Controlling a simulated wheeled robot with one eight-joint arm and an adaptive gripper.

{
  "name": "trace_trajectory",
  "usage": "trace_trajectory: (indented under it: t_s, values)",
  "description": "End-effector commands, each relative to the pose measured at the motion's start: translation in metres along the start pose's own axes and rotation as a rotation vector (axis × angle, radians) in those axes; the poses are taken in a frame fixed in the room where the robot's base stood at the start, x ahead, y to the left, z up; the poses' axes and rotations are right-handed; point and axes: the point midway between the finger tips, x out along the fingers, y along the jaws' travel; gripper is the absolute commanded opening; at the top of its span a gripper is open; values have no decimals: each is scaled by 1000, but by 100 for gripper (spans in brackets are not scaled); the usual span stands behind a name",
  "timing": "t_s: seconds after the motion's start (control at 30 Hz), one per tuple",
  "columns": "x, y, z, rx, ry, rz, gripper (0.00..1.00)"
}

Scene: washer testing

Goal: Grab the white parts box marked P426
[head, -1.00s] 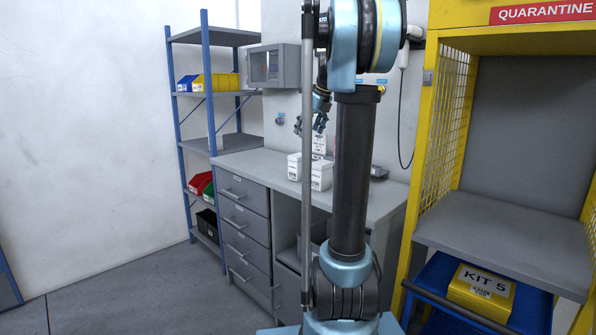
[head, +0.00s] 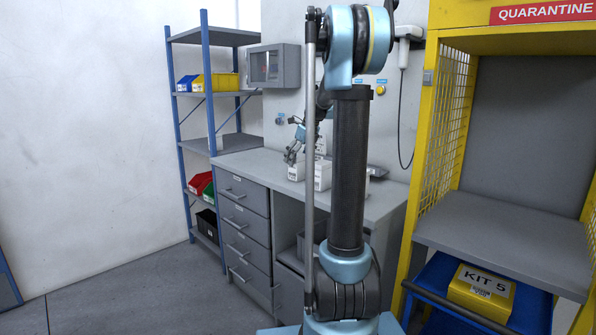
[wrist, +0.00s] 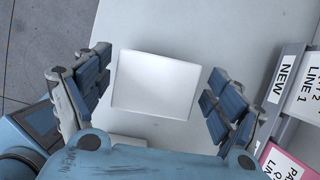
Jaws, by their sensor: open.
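Two white boxes stand on the grey workbench in the head view, a left one (head: 296,172) and a right one (head: 322,176). No P426 marking is readable in either view. My gripper (head: 293,153) is open and points down just above the left box. In the wrist view, a white box's plain top (wrist: 155,84) lies between the spread blue-padded fingers of my gripper (wrist: 158,66), with a gap on both sides. I cannot tell how far the fingertips are above it. Part of another pale thing (wrist: 127,140) shows below it, mostly hidden by my gripper's body.
Label holders reading NEW (wrist: 287,78) and LINE 1 stand to the right in the wrist view. A grey workbench (head: 250,163) holds the boxes. Blue shelving (head: 235,143) stands left, a yellow quarantine rack (head: 437,120) right. My arm hides part of the bench.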

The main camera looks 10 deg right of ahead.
Motion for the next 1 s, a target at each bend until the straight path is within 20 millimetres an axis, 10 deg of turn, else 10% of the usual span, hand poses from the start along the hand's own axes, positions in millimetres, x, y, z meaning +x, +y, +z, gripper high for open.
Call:
trace_trajectory:
  t_s: [0.57, 0.8, 1.0]
  values:
    - [37, 3, 1, 0, 0, 0, 86]
    - [37, 3, 1, 0, 0, 0, 34]
    - [37, 3, 1, 0, 0, 0, 32]
